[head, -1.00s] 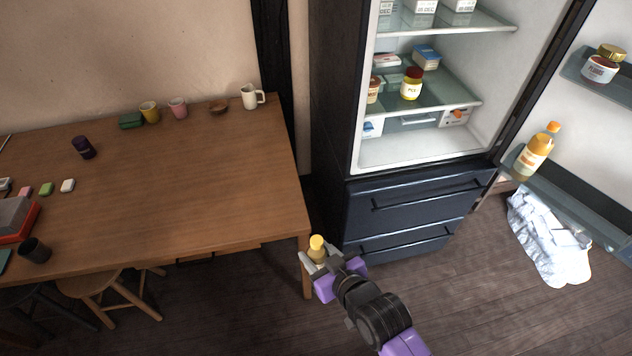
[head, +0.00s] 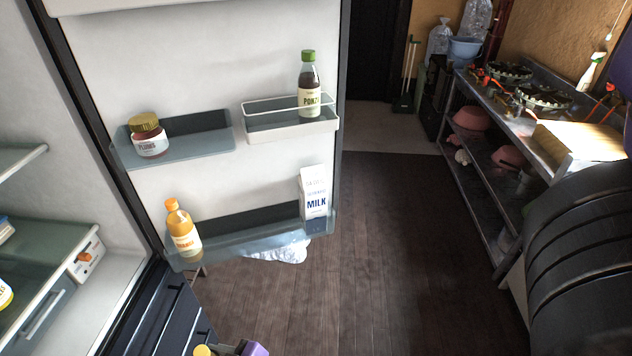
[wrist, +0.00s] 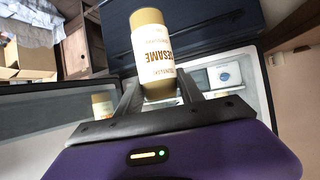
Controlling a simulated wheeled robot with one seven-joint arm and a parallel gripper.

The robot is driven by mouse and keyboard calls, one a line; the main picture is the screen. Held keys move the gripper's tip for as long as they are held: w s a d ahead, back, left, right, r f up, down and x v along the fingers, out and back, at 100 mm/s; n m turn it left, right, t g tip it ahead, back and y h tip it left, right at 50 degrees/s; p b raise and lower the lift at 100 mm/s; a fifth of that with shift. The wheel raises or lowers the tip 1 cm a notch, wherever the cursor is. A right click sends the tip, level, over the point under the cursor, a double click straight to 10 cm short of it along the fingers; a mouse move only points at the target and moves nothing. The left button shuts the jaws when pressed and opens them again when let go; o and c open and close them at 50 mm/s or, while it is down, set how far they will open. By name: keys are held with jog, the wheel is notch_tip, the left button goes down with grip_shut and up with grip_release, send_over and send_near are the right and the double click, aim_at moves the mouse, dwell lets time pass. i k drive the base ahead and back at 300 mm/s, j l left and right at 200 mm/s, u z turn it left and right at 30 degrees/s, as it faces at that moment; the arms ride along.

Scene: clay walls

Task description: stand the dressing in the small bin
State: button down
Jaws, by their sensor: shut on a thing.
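The dressing, a bottle with a white label reading SESAME (wrist: 155,55), is between the fingers of my gripper (wrist: 160,92) in the wrist view. Its lettering appears upside down there. In the head view only its yellow cap (head: 203,351) and a bit of my gripper (head: 232,349) show at the bottom edge, below the open fridge door. The door has a small white-rimmed bin (head: 292,136) at upper right, holding a green-capped PONZU bottle (head: 309,85). To its left is another short bin (head: 190,150) with a PLUMS jar (head: 149,136).
A long lower door bin (head: 250,244) holds an orange bottle (head: 183,230) at left and a MILK carton (head: 315,198) at right, with room between them. Fridge shelves lie at left. A metal workbench (head: 490,170) stands at right. The floor (head: 400,250) between is clear.

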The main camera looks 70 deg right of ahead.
aim_at(267, 129)
jog(key=j+z, duration=0.2)
jog(key=z, duration=0.2)
jog(key=i+j+z, duration=0.1)
jog(key=j+z, duration=0.15)
jog(key=z, duration=0.15)
jog(key=j+z, duration=0.45)
jog(key=z, duration=0.3)
jog(key=k, duration=0.05)
